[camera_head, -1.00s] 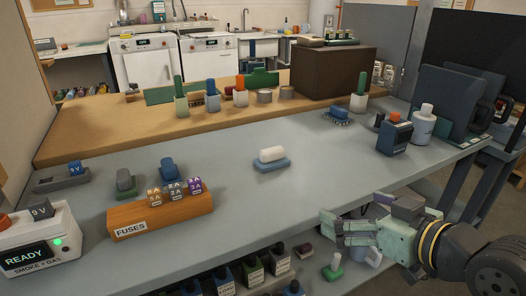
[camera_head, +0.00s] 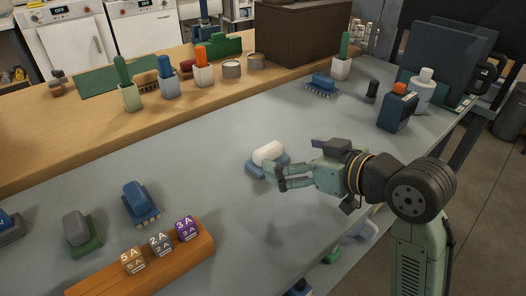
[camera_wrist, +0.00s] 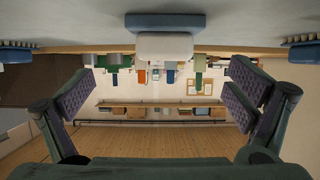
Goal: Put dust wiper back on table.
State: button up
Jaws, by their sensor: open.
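A block with a rounded white top on a flat blue base, which looks like the dust wiper (camera_head: 267,153), sits on the grey table (camera_head: 215,120) near its middle. My gripper (camera_head: 277,178) is open and empty, low over the table on the near right side of the block. In the wrist view, which appears upside down, the dust wiper (camera_wrist: 165,46) lies ahead, centred between the spread fingers (camera_wrist: 162,84). Its white top and blue base both show there. Whether a finger touches it cannot be told in the head view.
An orange fuse rack (camera_head: 190,258), another blue brush (camera_head: 141,203) and a grey-green block (camera_head: 80,232) are at the front left. Cups with colored handles line the wooden shelf (camera_head: 60,150).

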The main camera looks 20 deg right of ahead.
aim_at(273, 152)
jog(key=shift+a+p+x, duration=0.15)
jog(key=shift+p+x, duration=0.35)
jog(key=shift+x, duration=1.45)
jog(key=shift+a+p+x, duration=0.1)
jog(key=shift+p+x, duration=0.35)
jog(key=shift+x, duration=1.55)
jog(key=shift+s, duration=0.15)
jog(key=c, duration=1.5)
jog(key=shift+c, duration=0.2)
